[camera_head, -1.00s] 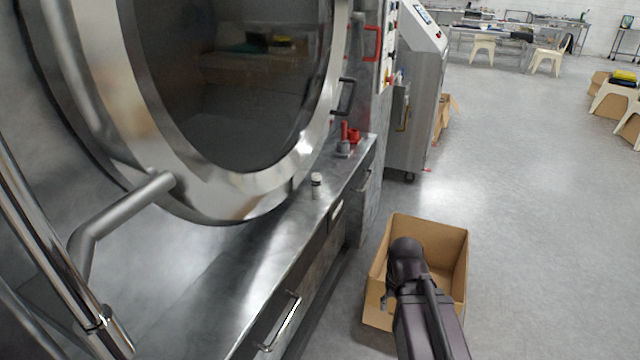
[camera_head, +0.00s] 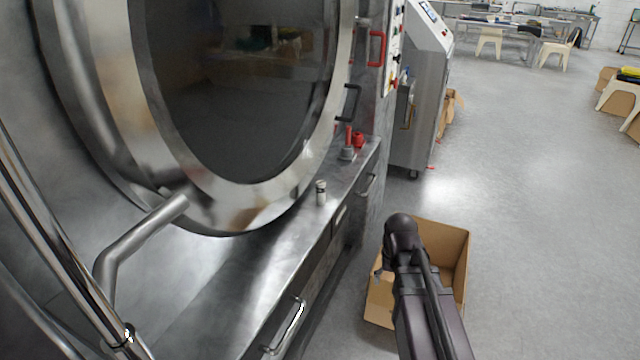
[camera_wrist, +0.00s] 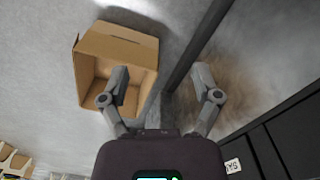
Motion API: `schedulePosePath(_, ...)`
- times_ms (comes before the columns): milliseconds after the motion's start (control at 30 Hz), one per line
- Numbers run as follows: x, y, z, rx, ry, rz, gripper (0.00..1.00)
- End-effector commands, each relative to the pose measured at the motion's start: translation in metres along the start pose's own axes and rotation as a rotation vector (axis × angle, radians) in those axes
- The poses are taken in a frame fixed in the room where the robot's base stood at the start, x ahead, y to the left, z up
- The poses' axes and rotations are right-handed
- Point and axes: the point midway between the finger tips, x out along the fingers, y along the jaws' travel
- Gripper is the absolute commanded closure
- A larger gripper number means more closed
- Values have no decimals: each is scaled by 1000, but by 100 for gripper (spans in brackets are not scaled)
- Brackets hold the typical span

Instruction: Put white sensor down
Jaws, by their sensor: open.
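The white sensor (camera_head: 321,192) is a small white cylinder with a dark band. It stands upright on the steel ledge (camera_head: 250,240) in front of the washer's round door, in the head view. My gripper (camera_wrist: 160,82) is open and empty in the wrist view, its two grey fingers spread apart. In the head view my arm is over the cardboard box, to the right of the ledge and apart from the sensor. The fingers are mostly hidden there.
An open cardboard box (camera_head: 450,245) stands on the floor beside the ledge; it also shows in the wrist view (camera_wrist: 118,50). A red and grey fitting (camera_head: 348,148) stands farther along the ledge. The round door (camera_head: 240,90) overhangs the ledge.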

Motion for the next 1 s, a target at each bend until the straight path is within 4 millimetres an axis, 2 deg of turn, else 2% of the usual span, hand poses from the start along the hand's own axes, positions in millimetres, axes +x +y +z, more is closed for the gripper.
schedulePosePath(33,-22,-4,-15,-5,0,0,19)
schedulePosePath(567,-125,-67,-106,-98,0,0,19)
schedulePosePath(1000,-210,-133,-176,-175,0,0,19)
